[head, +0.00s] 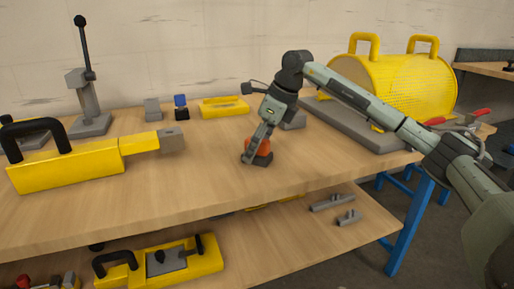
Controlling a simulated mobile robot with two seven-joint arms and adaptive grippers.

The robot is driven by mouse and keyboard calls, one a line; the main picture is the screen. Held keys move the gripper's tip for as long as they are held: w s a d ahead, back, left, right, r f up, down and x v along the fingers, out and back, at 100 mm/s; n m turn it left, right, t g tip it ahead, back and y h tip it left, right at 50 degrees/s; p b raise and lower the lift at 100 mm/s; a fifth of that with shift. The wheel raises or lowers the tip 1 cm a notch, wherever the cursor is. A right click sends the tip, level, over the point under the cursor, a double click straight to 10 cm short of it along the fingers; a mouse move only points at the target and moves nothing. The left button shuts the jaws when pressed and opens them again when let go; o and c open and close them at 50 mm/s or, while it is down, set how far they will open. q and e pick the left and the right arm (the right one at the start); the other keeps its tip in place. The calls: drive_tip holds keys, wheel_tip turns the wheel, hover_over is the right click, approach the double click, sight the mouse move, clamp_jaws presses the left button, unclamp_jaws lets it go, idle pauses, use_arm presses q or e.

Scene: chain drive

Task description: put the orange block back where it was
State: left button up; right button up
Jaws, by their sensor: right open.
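The orange block (264,147) stands on the wooden table top, near the middle of the picture, with a dark part low around it. My right gripper (257,153) reaches down to it from the upper right. Its fingers are open, and one of them crosses in front of the block and hides part of it. I cannot tell whether the fingers touch the block. My left gripper is not in view.
A yellow tool with a black handle (66,167) lies at the left. A grey lever stand (90,124), a grey block (152,108) and a yellow tray (224,106) stand behind. A yellow perforated guard (405,86) is at the back right. The table front is clear.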

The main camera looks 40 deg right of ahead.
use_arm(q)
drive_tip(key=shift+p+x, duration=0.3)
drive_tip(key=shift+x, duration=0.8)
use_arm(e)
drive_tip(key=v, duration=1.2)
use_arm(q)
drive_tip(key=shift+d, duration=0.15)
